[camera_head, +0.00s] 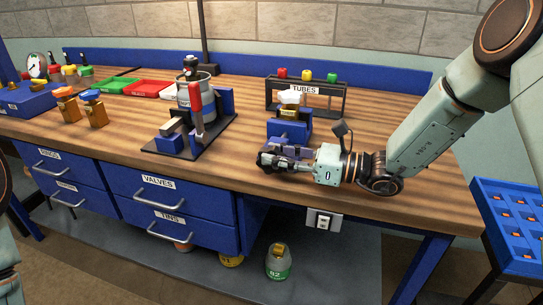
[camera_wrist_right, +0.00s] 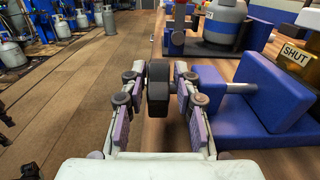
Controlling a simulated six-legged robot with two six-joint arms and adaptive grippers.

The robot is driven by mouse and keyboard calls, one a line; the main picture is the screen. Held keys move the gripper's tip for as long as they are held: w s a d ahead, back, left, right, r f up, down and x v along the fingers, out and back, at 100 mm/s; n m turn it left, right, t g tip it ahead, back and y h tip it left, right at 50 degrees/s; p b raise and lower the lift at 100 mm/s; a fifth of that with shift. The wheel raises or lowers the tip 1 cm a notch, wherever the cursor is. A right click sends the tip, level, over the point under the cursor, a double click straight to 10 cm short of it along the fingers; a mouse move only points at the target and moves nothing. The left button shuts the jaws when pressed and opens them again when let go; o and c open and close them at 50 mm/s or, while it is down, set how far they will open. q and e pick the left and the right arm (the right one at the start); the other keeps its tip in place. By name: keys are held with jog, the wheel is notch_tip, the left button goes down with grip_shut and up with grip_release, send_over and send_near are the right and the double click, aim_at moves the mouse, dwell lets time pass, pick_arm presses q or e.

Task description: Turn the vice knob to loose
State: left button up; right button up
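The blue vice (camera_head: 289,132) stands near the bench's front edge in the head view, with a brass valve (camera_head: 290,110) held at its top. In the right wrist view, the vice (camera_wrist_right: 275,88) is at the right, with a grey screw shaft. A black knob (camera_wrist_right: 158,88) shows edge-on between the fingers of my right gripper (camera_wrist_right: 158,78). The fingers are apart, with narrow gaps visible on both sides of the knob. In the head view, my right gripper (camera_head: 268,161) is low in front of the vice. My left gripper is out of view.
A grey canister on a blue stand (camera_head: 228,100) is left of the vice. Red tray (camera_head: 148,88) and green tray (camera_head: 112,85) lie farther left. A blue bin (camera_head: 510,225) is at the right. The bench between the stands is partly clear.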

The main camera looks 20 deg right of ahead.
jog(key=shift+x, duration=0.8)
jog(key=shift+c, duration=0.6)
jog(key=shift+s, duration=0.1)
grip_shut()
